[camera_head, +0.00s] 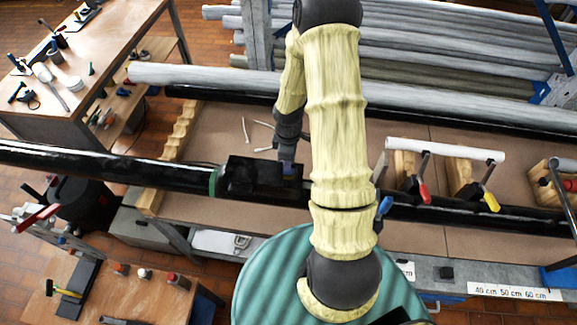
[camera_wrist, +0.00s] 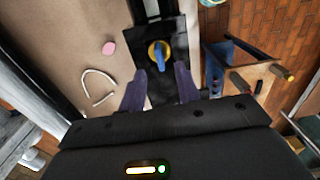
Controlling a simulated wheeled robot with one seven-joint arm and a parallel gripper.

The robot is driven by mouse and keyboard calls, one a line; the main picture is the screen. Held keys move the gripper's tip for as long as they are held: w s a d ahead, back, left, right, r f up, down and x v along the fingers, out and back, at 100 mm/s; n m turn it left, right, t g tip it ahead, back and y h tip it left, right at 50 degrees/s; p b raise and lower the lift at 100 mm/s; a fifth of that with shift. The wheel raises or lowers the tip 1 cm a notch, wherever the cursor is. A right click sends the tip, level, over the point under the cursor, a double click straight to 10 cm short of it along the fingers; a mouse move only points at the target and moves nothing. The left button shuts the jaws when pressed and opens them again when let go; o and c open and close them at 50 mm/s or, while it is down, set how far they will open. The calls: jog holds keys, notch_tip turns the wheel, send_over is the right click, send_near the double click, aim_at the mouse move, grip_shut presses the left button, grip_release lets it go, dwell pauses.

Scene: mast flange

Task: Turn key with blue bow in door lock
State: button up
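The key with the blue bow (camera_wrist: 160,61) stands in a round brass lock face (camera_wrist: 152,50) on a black lock plate (camera_wrist: 176,32) in the wrist view. My gripper (camera_wrist: 159,70) is open, with its two dark fingers apart and empty. The key lies between the finger lines, just beyond the fingertips; I cannot tell the exact gap in depth. In the head view my gripper (camera_head: 288,168) hangs over the black lock box (camera_head: 248,178) on the bench. The key is not discernible there.
A long black pipe (camera_head: 110,166) runs along the bench to the box. Clamps with red (camera_head: 423,192) and yellow (camera_head: 491,201) handles stand to the right. A pink disc (camera_wrist: 109,48) and a bent white piece (camera_wrist: 97,88) lie left of the lock plate.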

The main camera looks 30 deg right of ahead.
aim_at(289, 176)
jog(key=shift+f+b, duration=2.55)
jog(key=shift+f, duration=0.6)
jog(key=shift+r, duration=0.15)
grip_shut()
